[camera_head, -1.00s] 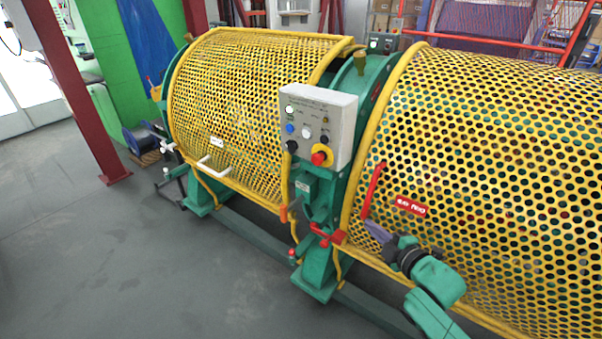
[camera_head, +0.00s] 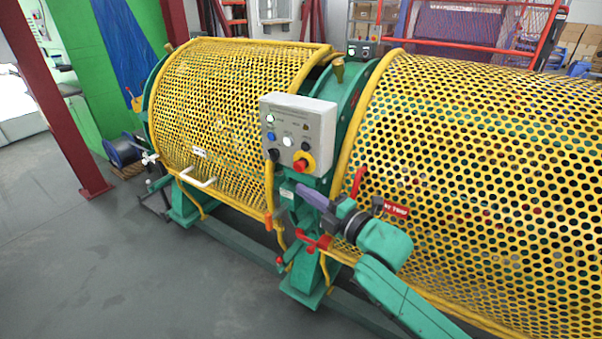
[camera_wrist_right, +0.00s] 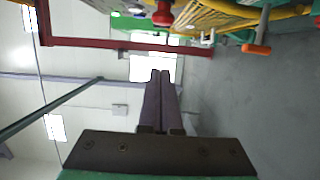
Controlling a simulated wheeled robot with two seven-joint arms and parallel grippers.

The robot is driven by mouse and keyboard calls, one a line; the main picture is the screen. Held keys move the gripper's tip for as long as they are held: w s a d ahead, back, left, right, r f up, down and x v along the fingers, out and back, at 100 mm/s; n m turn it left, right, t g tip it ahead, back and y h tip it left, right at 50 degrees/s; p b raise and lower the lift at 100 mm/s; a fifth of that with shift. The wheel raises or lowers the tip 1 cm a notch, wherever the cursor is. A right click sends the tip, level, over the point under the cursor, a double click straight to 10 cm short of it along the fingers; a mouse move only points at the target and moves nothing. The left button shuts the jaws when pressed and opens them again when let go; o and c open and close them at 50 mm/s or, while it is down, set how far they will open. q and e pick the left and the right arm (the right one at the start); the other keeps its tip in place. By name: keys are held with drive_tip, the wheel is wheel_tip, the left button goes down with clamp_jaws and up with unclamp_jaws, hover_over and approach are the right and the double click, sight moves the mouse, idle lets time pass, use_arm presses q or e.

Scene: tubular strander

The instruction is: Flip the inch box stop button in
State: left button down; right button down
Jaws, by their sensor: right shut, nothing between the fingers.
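The inch box (camera_head: 297,118) is a light grey box with several buttons, mounted between the two yellow mesh guards. Its stop button (camera_head: 301,166) is a red mushroom head on a yellow base at the box's lower right. In the right wrist view, a red knob that looks like the stop button (camera_wrist_right: 162,17) shows at the top edge, beyond the fingertips. My right gripper (camera_head: 302,190) is shut and empty, its purple fingers just below the stop button in the head view, apparently apart from it. The fingers also show in the right wrist view (camera_wrist_right: 160,77). My left gripper is out of view.
A red lever (camera_head: 357,182) and a red label (camera_head: 396,208) are by the right mesh guard (camera_head: 470,170). A red handle (camera_head: 318,243) sits below my right gripper. An orange-ended lever (camera_wrist_right: 257,49) shows in the right wrist view. Grey floor (camera_head: 110,260) is clear at the left.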

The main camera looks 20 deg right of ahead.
sight(300, 165)
drive_tip(key=w+d+p, duration=0.1)
drive_tip(key=w, duration=0.6)
